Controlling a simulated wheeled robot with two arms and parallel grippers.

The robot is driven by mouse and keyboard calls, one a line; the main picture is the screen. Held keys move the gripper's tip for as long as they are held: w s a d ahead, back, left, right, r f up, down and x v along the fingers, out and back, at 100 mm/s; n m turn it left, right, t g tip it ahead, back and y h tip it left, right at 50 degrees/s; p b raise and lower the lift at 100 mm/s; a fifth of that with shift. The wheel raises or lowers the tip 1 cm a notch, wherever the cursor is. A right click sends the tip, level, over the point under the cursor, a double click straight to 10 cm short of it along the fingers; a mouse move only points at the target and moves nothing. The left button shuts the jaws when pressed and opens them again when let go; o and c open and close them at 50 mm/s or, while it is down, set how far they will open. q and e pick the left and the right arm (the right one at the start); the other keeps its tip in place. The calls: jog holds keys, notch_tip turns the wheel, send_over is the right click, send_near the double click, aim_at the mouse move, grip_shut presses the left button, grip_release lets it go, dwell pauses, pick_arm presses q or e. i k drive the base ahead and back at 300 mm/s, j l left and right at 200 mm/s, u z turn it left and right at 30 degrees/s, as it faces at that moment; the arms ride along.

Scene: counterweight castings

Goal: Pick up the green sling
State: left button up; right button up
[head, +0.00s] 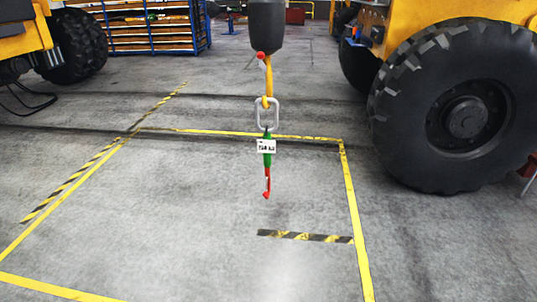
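The green sling (266,135) hangs upright in mid-air near the middle of the head view, above the floor. A white printed label (266,146) covers part of it. A red hook (267,183) hangs at its lower end. Above it is a grey metal ring (267,113), held by a yellow hook (267,80) under a dark rounded block (265,28), which the frame's top edge cuts off. Neither of my grippers is in view.
Yellow tape (350,200) marks a bare floor area below the sling, with a black-and-yellow strip (305,237) inside. A large black tyre (462,105) of a yellow vehicle stands at right. Another yellow vehicle (22,40) is at far left. A blue shelf rack (150,28) stands behind.

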aim_at(266, 145)
jog(key=j+z, duration=0.1)
jog(key=z, duration=0.25)
jog(key=i+j+z, duration=0.1)
jog(key=z, duration=0.25)
jog(key=i+j+z, duration=0.15)
jog(key=j, duration=0.5)
jog(key=i+j+z, duration=0.2)
jog(key=j, duration=0.45)
jog(key=j+z, duration=0.15)
jog(key=j, duration=0.5)
